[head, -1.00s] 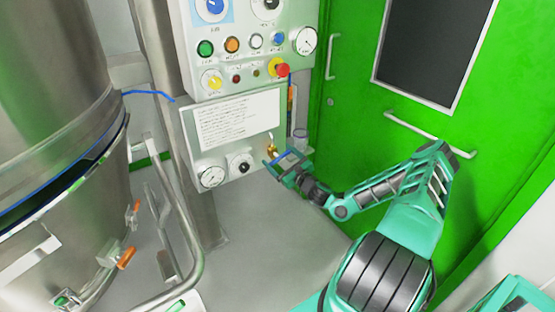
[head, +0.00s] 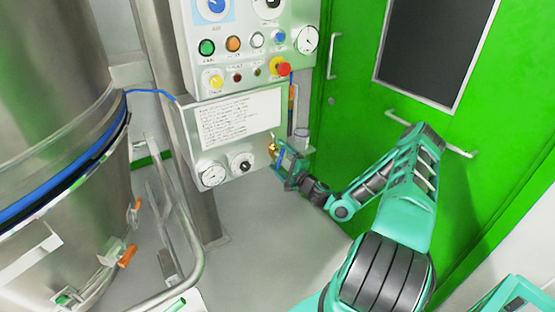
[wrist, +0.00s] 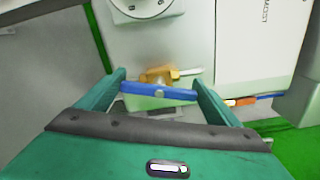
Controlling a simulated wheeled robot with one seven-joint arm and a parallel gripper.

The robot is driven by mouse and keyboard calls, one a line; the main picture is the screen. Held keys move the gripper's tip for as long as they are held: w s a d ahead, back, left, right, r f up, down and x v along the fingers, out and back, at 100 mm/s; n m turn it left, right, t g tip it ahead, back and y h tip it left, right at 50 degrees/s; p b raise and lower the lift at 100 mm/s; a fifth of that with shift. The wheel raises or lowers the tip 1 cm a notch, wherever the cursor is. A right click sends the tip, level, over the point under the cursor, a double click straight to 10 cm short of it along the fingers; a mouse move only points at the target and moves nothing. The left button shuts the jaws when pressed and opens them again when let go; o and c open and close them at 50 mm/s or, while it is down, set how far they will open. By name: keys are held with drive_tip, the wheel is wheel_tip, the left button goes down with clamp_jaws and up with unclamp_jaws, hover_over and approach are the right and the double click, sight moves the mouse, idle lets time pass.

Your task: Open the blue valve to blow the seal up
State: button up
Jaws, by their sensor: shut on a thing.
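The blue valve lever (wrist: 158,91) lies between the two teal fingers of my gripper (wrist: 158,85) in the wrist view, with an end close to each finger. Its brass body (wrist: 157,75) is just behind it. In the head view my gripper (head: 282,157) is shut on the lever beside the lower panel; the brass valve (head: 273,149) shows at its tip and the lever is mostly hidden. The seal (head: 70,185) is a broad blue band in the gap around the steel vessel (head: 60,90) at the left.
The control panel (head: 250,45) with knobs, lamps and a red stop button (head: 283,69) stands above. A gauge (head: 212,174) sits on the lower panel. A green door (head: 350,120) is behind my arm. A bent steel rail (head: 196,235) stands near the vessel.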

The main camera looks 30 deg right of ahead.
drive_tip(key=shift+a+f+n, duration=0.1)
drive_tip(key=shift+f+n, duration=0.1)
drive_tip(key=shift+n, duration=1.5)
drive_tip(key=o, duration=0.9)
drive_tip(key=s, duration=1)
drive_tip(key=shift+s+d, duration=0.2)
drive_tip(key=shift+s, duration=0.15)
